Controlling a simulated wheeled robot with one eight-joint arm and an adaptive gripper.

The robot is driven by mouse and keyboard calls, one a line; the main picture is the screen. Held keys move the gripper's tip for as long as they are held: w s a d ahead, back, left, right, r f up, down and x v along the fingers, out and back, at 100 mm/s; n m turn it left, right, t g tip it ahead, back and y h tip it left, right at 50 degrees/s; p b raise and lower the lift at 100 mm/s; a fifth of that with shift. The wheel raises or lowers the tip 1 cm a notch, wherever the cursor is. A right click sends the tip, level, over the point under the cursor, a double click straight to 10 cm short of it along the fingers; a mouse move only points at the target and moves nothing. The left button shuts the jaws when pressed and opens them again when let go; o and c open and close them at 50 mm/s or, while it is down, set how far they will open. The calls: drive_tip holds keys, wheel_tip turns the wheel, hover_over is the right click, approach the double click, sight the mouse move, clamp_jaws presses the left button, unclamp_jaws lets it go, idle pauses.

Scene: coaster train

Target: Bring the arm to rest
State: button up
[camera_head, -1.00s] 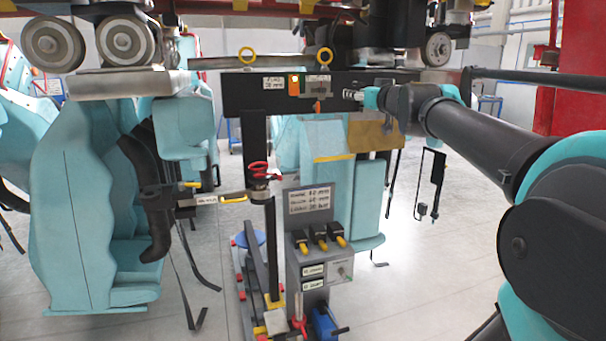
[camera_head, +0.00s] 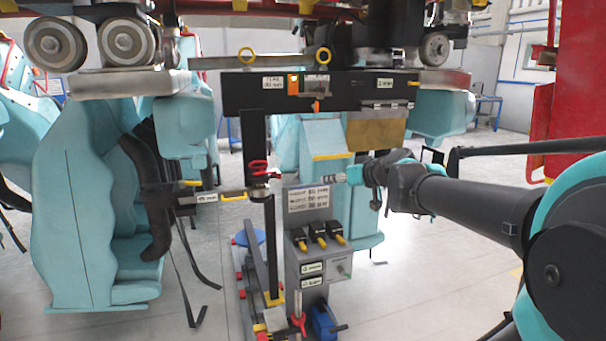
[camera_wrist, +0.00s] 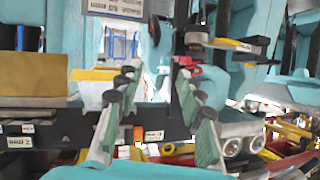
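My arm reaches in from the right in the head view, its dark forearm roughly level. My gripper (camera_head: 334,178) is at its left end, in front of the pale blue seat behind the grey control box (camera_head: 318,262). In the wrist view my gripper (camera_wrist: 157,78) shows two separate grey-green fingers with a clear gap between them and nothing held. It is apart from the red-handled clamp (camera_head: 259,168) on the post to its left and below the black crossbeam (camera_head: 350,86).
Pale blue seats (camera_head: 80,200) hang at the left. A tan panel (camera_head: 376,131) hangs under the crossbeam, above my gripper. A red frame (camera_head: 565,75) stands at the right. Open floor (camera_head: 440,270) shows below my forearm.

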drive_tip(key=s+d+f+m+g+h, duration=0.1)
drive_tip(key=s+f+g, duration=0.1)
drive_tip(key=s+f, duration=0.45)
drive_tip(key=s+f+g+h, duration=0.1)
drive_tip(key=s+f+g, duration=0.15)
drive_tip(key=f, duration=0.75)
drive_tip(key=s+d+f+m+g+h, duration=0.1)
drive_tip(key=s+d+f+m+h, duration=0.1)
drive_tip(key=s+d+f, duration=0.2)
drive_tip(key=s+d+f+m+g+h, duration=0.1)
drive_tip(key=s+d+f+h, duration=0.2)
drive_tip(key=s+f, duration=0.6)
drive_tip(key=shift+s+d+f+m+g, duration=0.35)
drive_tip(key=shift+d+f, duration=0.25)
drive_tip(key=shift+d, duration=0.25)
drive_tip(key=shift+w, duration=0.1)
